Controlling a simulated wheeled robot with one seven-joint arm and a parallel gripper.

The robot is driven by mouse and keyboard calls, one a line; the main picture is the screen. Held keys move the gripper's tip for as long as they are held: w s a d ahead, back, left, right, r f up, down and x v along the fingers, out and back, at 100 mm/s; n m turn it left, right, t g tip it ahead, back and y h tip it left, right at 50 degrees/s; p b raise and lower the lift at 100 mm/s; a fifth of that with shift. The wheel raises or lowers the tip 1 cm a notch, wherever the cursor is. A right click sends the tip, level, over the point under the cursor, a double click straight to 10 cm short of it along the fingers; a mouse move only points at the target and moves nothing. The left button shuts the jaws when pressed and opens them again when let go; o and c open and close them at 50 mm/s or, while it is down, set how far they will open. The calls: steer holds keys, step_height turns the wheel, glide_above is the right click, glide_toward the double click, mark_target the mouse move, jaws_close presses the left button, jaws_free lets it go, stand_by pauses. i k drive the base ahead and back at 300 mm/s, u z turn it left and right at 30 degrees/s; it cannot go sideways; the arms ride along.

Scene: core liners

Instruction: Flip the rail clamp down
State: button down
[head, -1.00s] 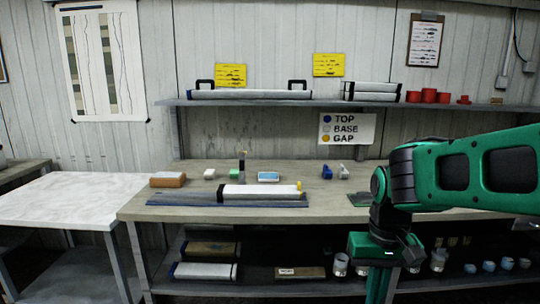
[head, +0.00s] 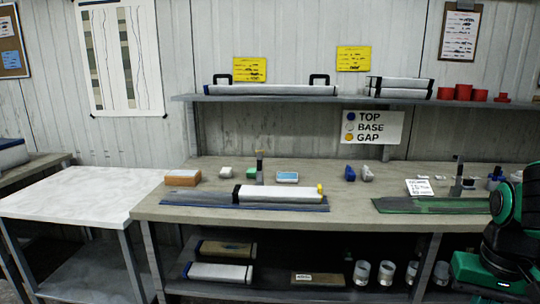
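A dark upright post (head: 259,167), possibly the rail clamp, stands at the back of the blue-edged rail (head: 190,198) in the head view. A white core liner (head: 278,194) with a black band and a yellow end lies on this rail. A second, green-edged rail (head: 425,206) lies at the right and is empty of liners. A similar dark upright post (head: 457,177) stands at its back. My gripper (head: 484,276) is at the lower right, in front of the bench and apart from both posts. Its fingers are not clearly visible.
Small blocks, a brown box (head: 183,178) and a blue-topped tray (head: 288,177) line the bench's back. A white card (head: 419,187) stands behind the green rail. A shelf (head: 300,98) with liners and red cups (head: 463,92) runs above. The white side table (head: 70,193) is clear.

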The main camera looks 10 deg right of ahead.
mark_target(259, 153)
steer(key=z, duration=0.05)
steer(key=i, duration=1)
steer(key=u, duration=0.05)
